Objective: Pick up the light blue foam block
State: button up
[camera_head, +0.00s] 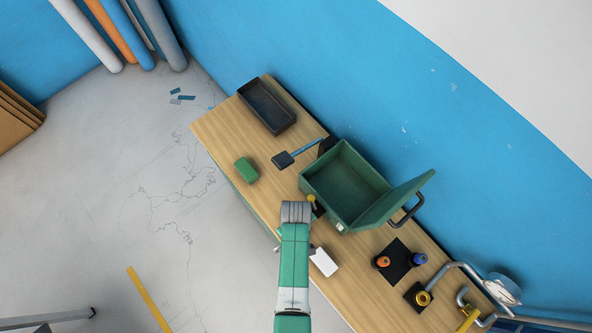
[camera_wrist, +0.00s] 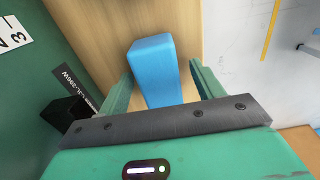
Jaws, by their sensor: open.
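The light blue foam block (camera_wrist: 152,60) is on the wooden bench top in the wrist view. It lies between the two green fingers of my gripper (camera_wrist: 161,72), which is open. A gap shows between the block and the right finger; the left finger is close beside it, and I cannot tell whether they touch. The block's near end runs down behind the dark bar of my gripper. In the head view my arm hides the block and the fingers.
A green box (camera_head: 323,192) with its lid open stands close to my arm. A green block (camera_head: 246,170), a black tray (camera_head: 250,98) and a white card (camera_head: 323,262) are on the bench (camera_head: 215,125). A black item (camera_wrist: 65,115) is left of my gripper.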

jog(key=c, duration=1)
notch_tip(320, 180, up, 10)
jog(key=shift+p, duration=0.55)
jog(key=shift+c, duration=0.2)
